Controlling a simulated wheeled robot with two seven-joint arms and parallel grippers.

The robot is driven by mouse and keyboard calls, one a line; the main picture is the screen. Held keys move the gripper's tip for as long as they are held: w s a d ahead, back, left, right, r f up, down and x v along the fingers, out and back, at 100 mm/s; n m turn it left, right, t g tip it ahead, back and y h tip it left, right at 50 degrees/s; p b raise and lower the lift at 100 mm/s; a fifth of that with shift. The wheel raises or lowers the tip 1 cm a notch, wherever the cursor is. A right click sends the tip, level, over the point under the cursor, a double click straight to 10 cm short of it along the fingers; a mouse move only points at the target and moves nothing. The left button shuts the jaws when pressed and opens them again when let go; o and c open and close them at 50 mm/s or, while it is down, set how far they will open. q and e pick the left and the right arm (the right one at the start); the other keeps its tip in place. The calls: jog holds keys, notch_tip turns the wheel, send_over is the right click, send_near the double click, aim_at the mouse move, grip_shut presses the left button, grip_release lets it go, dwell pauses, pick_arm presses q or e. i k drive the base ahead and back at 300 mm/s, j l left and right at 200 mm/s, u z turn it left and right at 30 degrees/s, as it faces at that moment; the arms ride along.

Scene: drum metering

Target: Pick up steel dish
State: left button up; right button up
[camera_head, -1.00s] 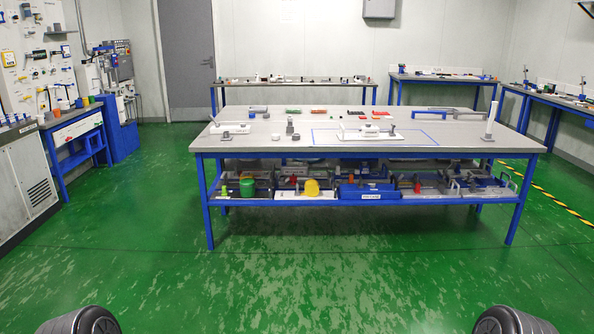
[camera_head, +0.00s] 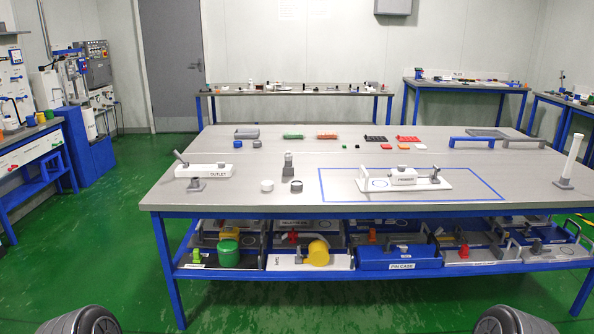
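The worktable (camera_head: 240,160) stands ahead with many small parts on its grey top. I cannot tell for sure which one is the steel dish. A small dark grey round piece (camera_head: 296,187) sits near the front, left of the blue outlined rectangle. A small whitish round cup (camera_head: 267,186) stands just left of it, apart from it. Behind them is an upright grey fitting (camera_head: 288,165). Neither of my grippers is in view; only dark rounded parts of mine show at the bottom corners.
A white fixture (camera_head: 431,183) lies inside the blue outline. The white OUTLET block (camera_head: 205,171) is at left and a white upright cylinder (camera_head: 571,158) at right. The lower shelf holds a blue case (camera_head: 400,258), a yellow round part (camera_head: 318,252) and a green pot (camera_head: 229,254). Green floor lies in front.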

aim_at(295, 184)
jog(key=i, duration=0.35)
jog(key=z, duration=0.45)
jog(key=i+j+z, duration=0.2)
jog(key=z, duration=0.2)
jog(key=i+j+z, duration=0.15)
jog(key=j+z, duration=0.2)
jog(key=i+j+z, duration=0.1)
jog(key=j+z, duration=0.3)
jog(key=i+j+z, duration=0.1)
jog(key=j, duration=0.5)
jog(key=i+j, duration=0.15)
jog(key=j, duration=0.45)
jog(key=i+j+z, duration=0.15)
jog(key=j, duration=0.4)
